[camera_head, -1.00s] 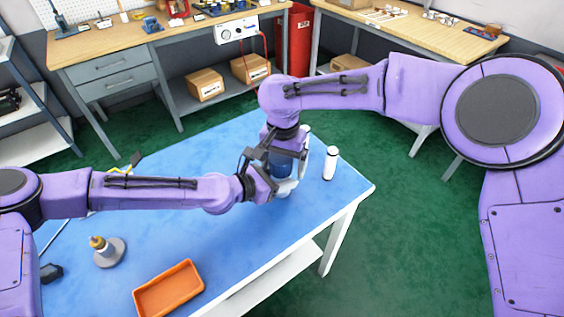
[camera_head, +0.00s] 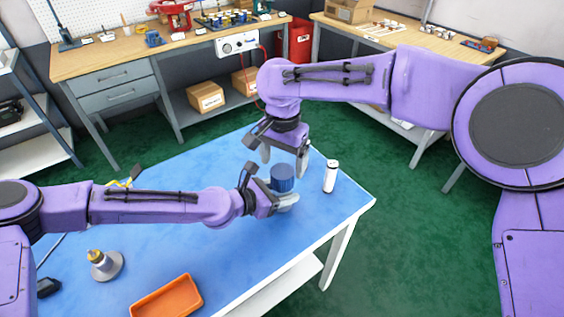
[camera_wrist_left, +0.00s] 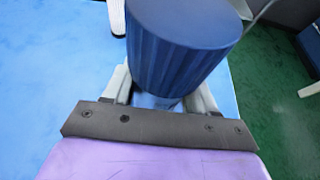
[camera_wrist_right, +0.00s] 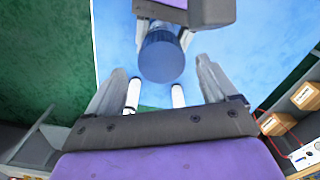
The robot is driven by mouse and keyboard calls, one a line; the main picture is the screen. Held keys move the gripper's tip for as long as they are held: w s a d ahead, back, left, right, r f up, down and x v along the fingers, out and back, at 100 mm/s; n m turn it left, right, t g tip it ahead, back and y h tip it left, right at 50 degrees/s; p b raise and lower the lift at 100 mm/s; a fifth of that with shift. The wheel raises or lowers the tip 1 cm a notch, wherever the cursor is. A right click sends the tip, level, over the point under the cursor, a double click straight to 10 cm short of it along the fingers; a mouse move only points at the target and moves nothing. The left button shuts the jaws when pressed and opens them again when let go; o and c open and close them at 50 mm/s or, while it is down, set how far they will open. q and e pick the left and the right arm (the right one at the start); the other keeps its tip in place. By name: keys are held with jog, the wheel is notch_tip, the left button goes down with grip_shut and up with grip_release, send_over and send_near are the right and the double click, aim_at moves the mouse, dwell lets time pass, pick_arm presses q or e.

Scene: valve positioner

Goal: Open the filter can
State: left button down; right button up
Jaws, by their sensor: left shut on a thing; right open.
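The filter can's dark blue ribbed top (camera_head: 283,177) stands upright near the right end of the blue table. It also shows large in the left wrist view (camera_wrist_left: 180,45) and between the fingers in the right wrist view (camera_wrist_right: 161,57). My left gripper (camera_head: 284,203) is shut on the filter can low down, below the ribbed part. My right gripper (camera_head: 283,160) is open and empty, pointing down just above the can. Its fingers are apart from the top. The can's lower part is mostly hidden by the left gripper.
A white cylinder (camera_head: 330,176) stands right of the can; a second white cylinder shows in the right wrist view (camera_wrist_right: 178,96). An orange tray (camera_head: 167,298) and a grey-based brass fitting (camera_head: 106,266) are at the front left. The blue table's (camera_head: 225,255) front middle is clear.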

aim_at(282, 171)
notch_tip(282, 171, up, 2)
jog(key=m, duration=0.3)
jog(key=shift+m, duration=0.8)
notch_tip(282, 171, down, 8)
jog(key=shift+r, duration=0.2)
jog(key=c, duration=1.1)
jog(key=n, duration=0.6)
jog(key=shift+n, duration=0.3)
jog(key=o, duration=1.2)
jog(key=shift+r, duration=0.15)
